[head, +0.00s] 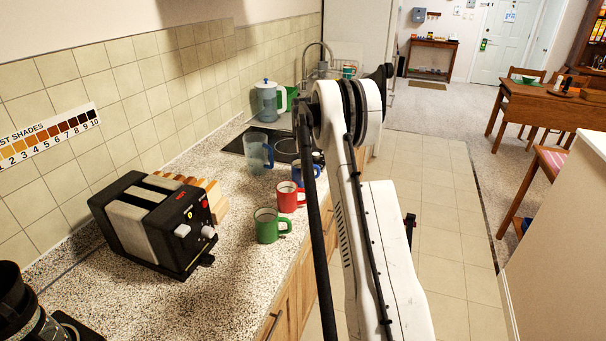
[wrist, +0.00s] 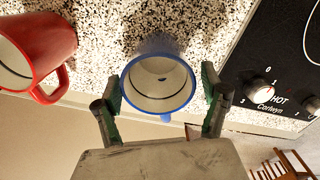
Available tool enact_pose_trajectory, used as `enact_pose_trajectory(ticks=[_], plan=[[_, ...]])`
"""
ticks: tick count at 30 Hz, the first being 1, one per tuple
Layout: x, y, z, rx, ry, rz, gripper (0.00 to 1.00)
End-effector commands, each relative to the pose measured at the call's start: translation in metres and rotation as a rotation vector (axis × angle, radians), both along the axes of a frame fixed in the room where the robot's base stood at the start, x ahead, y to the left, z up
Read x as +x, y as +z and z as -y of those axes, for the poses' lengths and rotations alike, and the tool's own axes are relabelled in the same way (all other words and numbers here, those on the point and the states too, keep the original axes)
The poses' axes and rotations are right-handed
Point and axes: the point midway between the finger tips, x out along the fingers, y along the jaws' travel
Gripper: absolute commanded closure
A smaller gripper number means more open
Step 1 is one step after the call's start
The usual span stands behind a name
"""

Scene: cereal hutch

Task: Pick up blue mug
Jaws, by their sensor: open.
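The blue mug (wrist: 159,82) stands upright in the wrist view, its white inside facing the camera. Its handle (wrist: 165,117) points down in the picture, toward my gripper's base. My gripper (wrist: 160,98) is open, with one finger on each side of the mug; I cannot tell whether either finger touches it. In the head view the blue mug (head: 298,176) is partly hidden behind my arm, near the counter's front edge. My gripper's fingers are hidden in the head view.
A red mug (wrist: 35,48) stands close by on the left; it also shows in the head view (head: 287,197). A green mug (head: 267,229) is nearer. A hob with knobs (wrist: 264,86) is at right. A toaster (head: 150,222) and clear jug (head: 257,152) stand on the counter.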

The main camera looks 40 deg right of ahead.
Motion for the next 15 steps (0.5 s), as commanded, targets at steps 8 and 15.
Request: enact_pose_trajectory(ticks=[8, 15], plan=[[0.0003, -0.0133, -0.0005, 0.0, 0.001, 0.0, 0.23], [0.0002, -0.0131, -0.0007, 0.0, 0.001, 0.0, 0.41]])
